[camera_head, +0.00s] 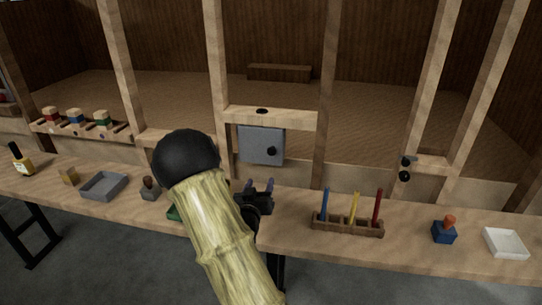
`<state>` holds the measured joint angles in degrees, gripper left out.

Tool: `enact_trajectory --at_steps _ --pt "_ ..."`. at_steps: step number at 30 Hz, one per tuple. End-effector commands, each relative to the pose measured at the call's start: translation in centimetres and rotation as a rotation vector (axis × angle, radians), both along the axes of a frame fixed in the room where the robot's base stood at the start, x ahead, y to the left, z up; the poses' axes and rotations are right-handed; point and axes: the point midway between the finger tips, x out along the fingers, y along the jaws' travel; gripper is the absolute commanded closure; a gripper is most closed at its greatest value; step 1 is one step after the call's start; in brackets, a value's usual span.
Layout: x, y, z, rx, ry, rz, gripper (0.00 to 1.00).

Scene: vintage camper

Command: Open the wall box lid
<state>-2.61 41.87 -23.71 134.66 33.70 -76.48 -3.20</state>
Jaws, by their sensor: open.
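The wall box (256,145) is a grey-blue square box with a round dark knob (271,151) on the right of its front. It hangs under a wooden crosspiece between two posts, and its lid looks closed. My gripper (259,184) is open, its two dark fingers pointing up, below the wall box and apart from it. Nothing shows between the fingers. My arm covers part of the bench to the left of the gripper.
On the bench (300,248), a wooden rack (347,228) with coloured sticks stands right of my gripper. Farther right are a blue block (444,235) with an orange knob and a white tray (507,243). A grey tray (104,186) and a stamp-like object (149,190) are left.

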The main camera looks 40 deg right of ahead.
Motion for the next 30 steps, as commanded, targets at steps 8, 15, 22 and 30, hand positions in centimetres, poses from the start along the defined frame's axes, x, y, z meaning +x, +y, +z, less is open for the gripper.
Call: enact_trajectory --at_steps 8,15,22,30 --pt "1.2 -1.4 0.0 0.001 -0.001 0.0 0.48" --pt "3.7 -4.6 0.1 0.0 0.001 -0.002 0.48" --pt "6.4 -7.6 0.1 0.0 -0.001 -0.001 0.48" --pt "9.2 -10.9 0.1 0.001 0.001 0.0 0.48"
